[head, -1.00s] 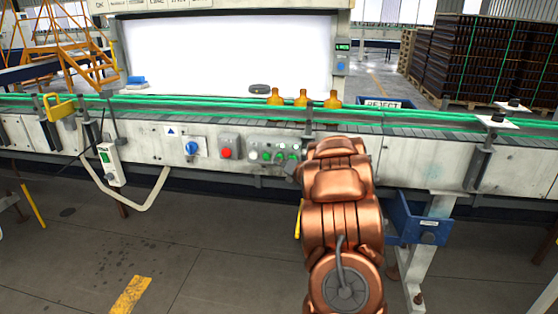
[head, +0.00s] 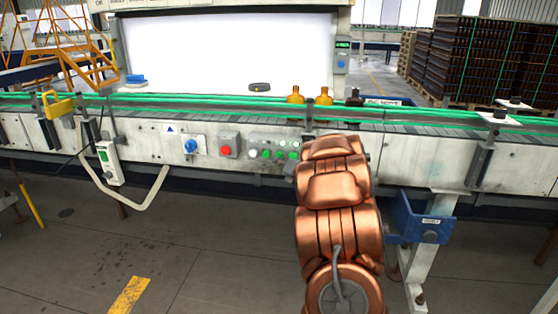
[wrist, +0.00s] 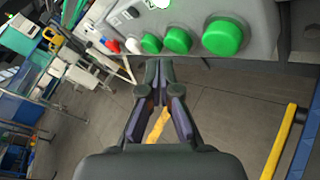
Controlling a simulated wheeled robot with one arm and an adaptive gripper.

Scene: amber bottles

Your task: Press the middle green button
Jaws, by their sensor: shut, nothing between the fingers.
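The middle green button (head: 280,154) is on the conveyor's front control panel, between a left green button (head: 266,154) and a right green button (head: 293,155). The wrist view shows the middle green button (wrist: 178,40) clearly, with the left one (wrist: 151,43) and the larger-looking right one (wrist: 222,37) beside it. My gripper (wrist: 161,63) is shut and empty. Its fingertips show just below the button row in the wrist view, between the left and middle buttons. No contact shows. In the head view my arm hides most of the gripper.
A white button (head: 253,152), a red button (head: 226,150) and a blue knob (head: 191,146) sit left of the green ones. Amber bottles (head: 296,95) and a dark bottle (head: 354,97) stand on the conveyor (head: 420,131). A blue box (head: 421,220) hangs right of my arm.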

